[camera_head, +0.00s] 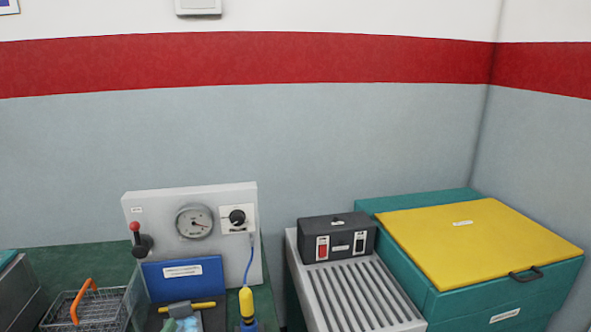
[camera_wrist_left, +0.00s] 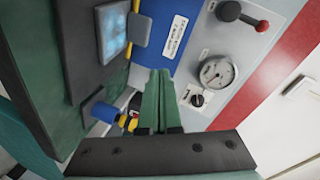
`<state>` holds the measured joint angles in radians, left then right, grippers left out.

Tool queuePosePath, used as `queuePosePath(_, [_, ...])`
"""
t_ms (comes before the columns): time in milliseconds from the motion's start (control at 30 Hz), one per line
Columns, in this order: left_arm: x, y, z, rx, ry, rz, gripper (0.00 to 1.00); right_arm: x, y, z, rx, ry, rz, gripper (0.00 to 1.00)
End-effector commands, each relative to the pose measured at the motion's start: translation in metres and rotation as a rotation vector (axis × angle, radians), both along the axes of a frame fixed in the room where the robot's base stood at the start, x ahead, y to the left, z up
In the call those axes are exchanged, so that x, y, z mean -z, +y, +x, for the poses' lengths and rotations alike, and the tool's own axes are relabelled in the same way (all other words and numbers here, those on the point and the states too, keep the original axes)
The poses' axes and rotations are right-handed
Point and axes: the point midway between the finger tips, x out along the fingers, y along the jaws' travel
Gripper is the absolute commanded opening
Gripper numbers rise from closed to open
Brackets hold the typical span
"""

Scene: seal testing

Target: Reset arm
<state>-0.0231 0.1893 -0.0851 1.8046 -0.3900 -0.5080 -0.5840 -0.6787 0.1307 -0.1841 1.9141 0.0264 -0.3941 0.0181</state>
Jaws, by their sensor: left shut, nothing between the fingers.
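My left gripper (camera_wrist_left: 160,72) shows in the left wrist view, its two green fingers side by side, shut and empty. It appears in front of a grey panel with a round gauge (camera_wrist_left: 217,72), a black knob (camera_wrist_left: 197,100) and a red-tipped lever (camera_wrist_left: 242,15). A blue plate (camera_wrist_left: 175,40) with a white label is beyond the fingers. My right gripper is not in view.
A wire basket (camera_head: 98,312) with an orange handle is at left. At right are a slatted grey unit (camera_head: 365,296), a black switch box (camera_head: 337,238) and a teal chest with a yellow lid (camera_head: 475,240).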

Motion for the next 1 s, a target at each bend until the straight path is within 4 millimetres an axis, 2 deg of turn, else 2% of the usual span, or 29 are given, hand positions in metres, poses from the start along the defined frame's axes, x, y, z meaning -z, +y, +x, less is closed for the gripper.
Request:
queuePosePath(33, [0.036,-0.014,-0.026,0.01,0.06,-0.112,0.0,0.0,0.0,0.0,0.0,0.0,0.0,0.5])
queuePosePath(100, [0.073,-0.033,-0.06,0.007,0.129,-0.273,0.0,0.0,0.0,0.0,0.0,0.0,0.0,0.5])
queuePosePath(167, [0.102,-0.048,-0.092,-0.006,0.192,-0.41,0.0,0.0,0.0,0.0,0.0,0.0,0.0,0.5])
queuePosePath(200, [0.12,-0.058,-0.114,-0.022,0.233,-0.503,0.0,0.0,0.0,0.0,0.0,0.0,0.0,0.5])
queuePosePath(300, [0.154,-0.081,-0.168,-0.078,0.332,-0.718,0.0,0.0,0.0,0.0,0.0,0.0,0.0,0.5])
queuePosePath(400, [0.176,-0.098,-0.213,-0.144,0.409,-0.887,0.0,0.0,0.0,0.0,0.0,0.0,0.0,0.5])
queuePosePath(500, [0.187,-0.11,-0.243,-0.197,0.457,-1.001,0.0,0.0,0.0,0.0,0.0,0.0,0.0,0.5])
queuePosePath(633, [0.192,-0.116,-0.26,-0.232,0.484,-1.068,0.0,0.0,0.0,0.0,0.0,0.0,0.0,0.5])
queuePosePath(1000, [0.192,-0.116,-0.261,-0.235,0.486,-1.071,0.0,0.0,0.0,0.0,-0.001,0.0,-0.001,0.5])
